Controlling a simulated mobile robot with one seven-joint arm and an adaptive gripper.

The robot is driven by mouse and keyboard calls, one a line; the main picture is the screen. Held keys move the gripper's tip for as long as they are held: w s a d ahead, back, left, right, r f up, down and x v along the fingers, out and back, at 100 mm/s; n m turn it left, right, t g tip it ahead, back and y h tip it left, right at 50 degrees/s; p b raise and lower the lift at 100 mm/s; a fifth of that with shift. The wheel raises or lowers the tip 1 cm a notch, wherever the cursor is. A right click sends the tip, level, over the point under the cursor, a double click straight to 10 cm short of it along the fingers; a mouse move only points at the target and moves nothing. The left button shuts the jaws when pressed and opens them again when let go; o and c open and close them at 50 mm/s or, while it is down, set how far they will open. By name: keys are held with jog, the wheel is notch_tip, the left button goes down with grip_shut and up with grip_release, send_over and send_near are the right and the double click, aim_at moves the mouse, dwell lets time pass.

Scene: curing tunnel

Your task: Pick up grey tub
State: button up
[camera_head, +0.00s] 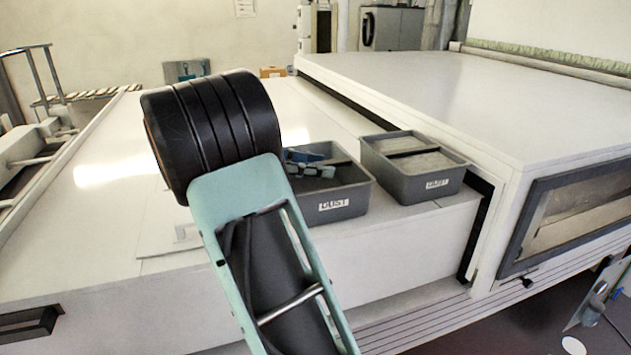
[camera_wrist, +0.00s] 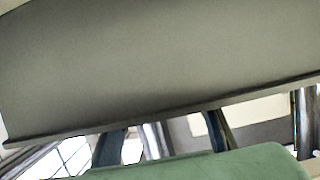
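A grey tub (camera_head: 350,203) with a white label stands on the white surface, just right of my arm, which covers its left part. A second grey tub (camera_head: 420,189), also labelled, stands close to its right. My gripper (camera_head: 308,165) shows partly as blue and dark pieces over the first tub's opening, behind my arm. In the wrist view a grey tub wall (camera_wrist: 160,65) fills the upper part, its rim running across below. Two fingers of my gripper (camera_wrist: 163,125) stand apart and pass behind this rim. Their tips are hidden, so I cannot tell whether they touch the tub.
A large white housing (camera_head: 450,95) with a dark-framed window rises right of the tubs. The right tub stands close beside it. The white surface (camera_head: 100,215) left of my arm is mostly clear. A small orange box (camera_head: 272,72) is at the back.

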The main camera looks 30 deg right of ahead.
jog(key=shift+c, duration=0.2)
grip_shut()
jog(key=shift+r, duration=0.15)
